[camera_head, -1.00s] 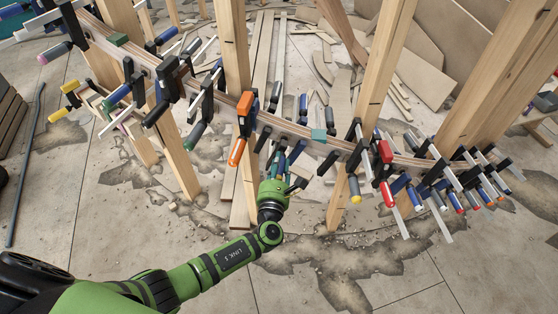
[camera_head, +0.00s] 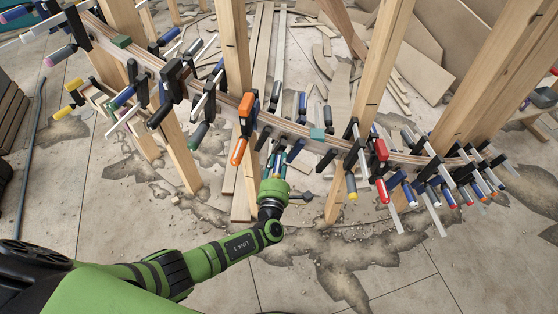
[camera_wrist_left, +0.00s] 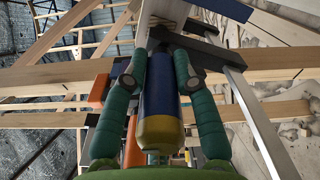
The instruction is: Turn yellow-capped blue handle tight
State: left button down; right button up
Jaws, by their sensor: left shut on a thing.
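The yellow-capped blue handle (camera_wrist_left: 160,92) stands in the middle of the left wrist view, its yellow cap (camera_wrist_left: 160,132) towards the camera. The green padded fingers of my left gripper (camera_wrist_left: 160,75) lie along both sides of it, shut on the handle. In the head view my left gripper (camera_head: 277,168) is below the curved stringer, right of an orange-handled clamp (camera_head: 240,150). The gripper hides most of the handle there. My right gripper is in neither view.
The curved laminated stringer (camera_head: 290,127) crosses the head view, lined with many clamps. Wooden posts (camera_head: 238,50) stand along it. Floor in front is mostly clear.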

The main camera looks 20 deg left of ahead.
pick_arm(q)
jog(key=shift+m, duration=0.5)
jog(key=c, duration=1)
grip_release()
jog(key=shift+s, duration=0.2)
jog(key=s, duration=0.3)
jog(key=s+d, duration=0.1)
jog(key=s, duration=0.3)
jog(key=s+d, duration=0.1)
jog(key=s, duration=0.3)
jog(key=shift+s, duration=0.2)
jog(key=shift+s, duration=0.1)
